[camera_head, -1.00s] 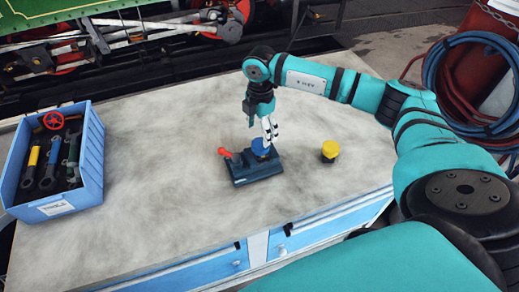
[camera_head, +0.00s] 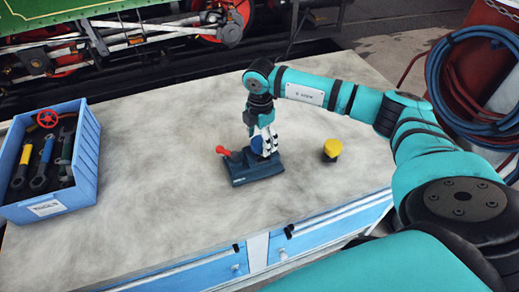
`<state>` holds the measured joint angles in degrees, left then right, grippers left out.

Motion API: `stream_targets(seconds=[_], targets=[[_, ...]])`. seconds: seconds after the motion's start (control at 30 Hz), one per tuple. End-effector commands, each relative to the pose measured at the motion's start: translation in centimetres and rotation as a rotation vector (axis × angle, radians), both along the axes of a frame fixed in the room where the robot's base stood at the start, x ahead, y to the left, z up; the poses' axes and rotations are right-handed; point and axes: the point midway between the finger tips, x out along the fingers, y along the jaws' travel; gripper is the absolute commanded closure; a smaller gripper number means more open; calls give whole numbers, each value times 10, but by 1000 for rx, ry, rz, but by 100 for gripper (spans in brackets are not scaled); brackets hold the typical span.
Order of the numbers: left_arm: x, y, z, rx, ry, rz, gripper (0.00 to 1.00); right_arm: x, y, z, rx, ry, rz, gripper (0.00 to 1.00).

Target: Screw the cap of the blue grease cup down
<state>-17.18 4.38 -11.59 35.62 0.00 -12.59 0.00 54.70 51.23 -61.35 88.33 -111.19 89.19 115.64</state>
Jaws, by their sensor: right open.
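The blue grease cup (camera_head: 257,146) stands on a dark blue-grey base block (camera_head: 254,172) on the workbench, near the middle of the view. A red-knobbed lever (camera_head: 222,151) sticks up at the block's left end. My right gripper (camera_head: 265,146) points down over the cup, with its open fingers at or around the cap. The fingers hide part of the cup, and I cannot tell whether they touch it. My left gripper is not in view.
A yellow-capped cup (camera_head: 332,148) stands on the bench (camera_head: 150,190) to the right of the block. A blue crate (camera_head: 85,165) with tools and a red handwheel (camera_head: 47,118) stands at the left. A red drum with blue hoses (camera_head: 470,80) is at the right. The bench's left middle is clear.

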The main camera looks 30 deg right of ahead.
Motion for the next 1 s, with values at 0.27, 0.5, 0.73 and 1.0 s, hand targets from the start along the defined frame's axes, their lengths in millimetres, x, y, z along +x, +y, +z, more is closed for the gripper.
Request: stream_targets(seconds=[0.27,0.5,0.73,1.0], targets=[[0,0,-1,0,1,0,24,0,0,-1,0,0,0,31],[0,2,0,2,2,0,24,0,0,-1,0,-1,1,31],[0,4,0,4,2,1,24,0,0,0,0,0,0,33],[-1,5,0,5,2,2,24,0,0,0,0,0,0,69]])
